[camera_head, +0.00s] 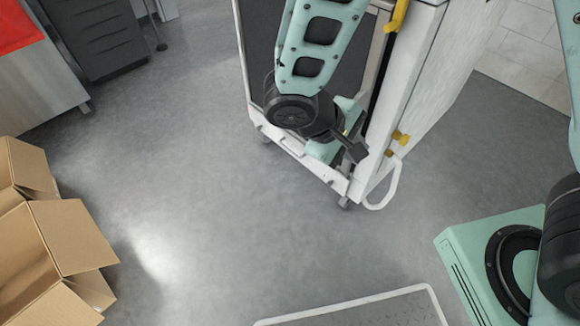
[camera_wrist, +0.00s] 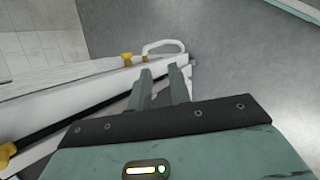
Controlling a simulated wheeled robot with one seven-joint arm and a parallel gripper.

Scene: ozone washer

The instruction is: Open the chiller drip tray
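A white wheeled cabinet (camera_head: 425,90) stands at the upper middle in the head view, with a dark front panel. A low white ledge (camera_head: 285,143) runs along its base; I cannot tell for sure whether this is the drip tray. My gripper (camera_head: 358,152) is low in front of the cabinet's near corner, and my arm hides part of the front. In the wrist view my gripper (camera_wrist: 160,75) has its two fingers apart, with no held object visible between them. The white cabinet side (camera_wrist: 70,90) lies to their left.
A white loop (camera_head: 385,190) sticks out at the cabinet's lower corner, below yellow fittings (camera_head: 400,137). Open cardboard boxes (camera_head: 50,250) stand at the left, and dark drawers (camera_head: 100,35) at the upper left. The grey floor between is clear.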

